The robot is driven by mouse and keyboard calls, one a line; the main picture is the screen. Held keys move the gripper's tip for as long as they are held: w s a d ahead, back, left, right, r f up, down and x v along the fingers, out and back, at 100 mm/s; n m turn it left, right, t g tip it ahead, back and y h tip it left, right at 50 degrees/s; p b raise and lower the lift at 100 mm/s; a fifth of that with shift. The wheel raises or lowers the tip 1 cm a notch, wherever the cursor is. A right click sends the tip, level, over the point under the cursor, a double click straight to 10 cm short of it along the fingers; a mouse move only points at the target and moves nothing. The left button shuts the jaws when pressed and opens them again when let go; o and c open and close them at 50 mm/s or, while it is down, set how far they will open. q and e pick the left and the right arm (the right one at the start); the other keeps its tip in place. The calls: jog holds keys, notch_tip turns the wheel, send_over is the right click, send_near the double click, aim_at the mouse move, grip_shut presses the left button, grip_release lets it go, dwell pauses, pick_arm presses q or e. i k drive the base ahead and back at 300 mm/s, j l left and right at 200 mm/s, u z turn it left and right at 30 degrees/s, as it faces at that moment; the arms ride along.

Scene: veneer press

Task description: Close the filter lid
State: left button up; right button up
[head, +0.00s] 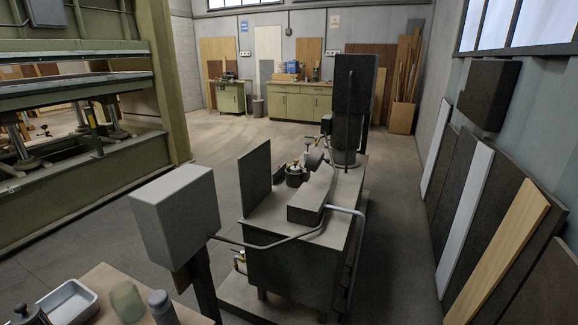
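A small dark round pot (295,179), which looks like the filter housing, stands on top of a grey machine unit (284,270) in the middle of the view. Just right of it and above it is a tilted round grey disc (316,158), probably the filter lid, which appears raised off the pot. The hinge and the pot's opening are too small to tell. Neither of my grippers shows in the view.
An upright dark panel (255,177) and a grey box on a post (176,215) stand left of the pot. A pipe (270,245) crosses the unit's front. A table (104,285) with a white tray (69,302) is bottom left. Floor at left is clear.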

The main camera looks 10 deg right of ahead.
aim_at(315, 158)
jog(key=i+l+u, duration=0.2)
jog(key=u, duration=0.25)
jog(key=i+l+u, duration=0.15)
jog(key=l+u, duration=0.3)
jog(key=i+l+u, duration=0.1)
jog(key=l+u, duration=0.35)
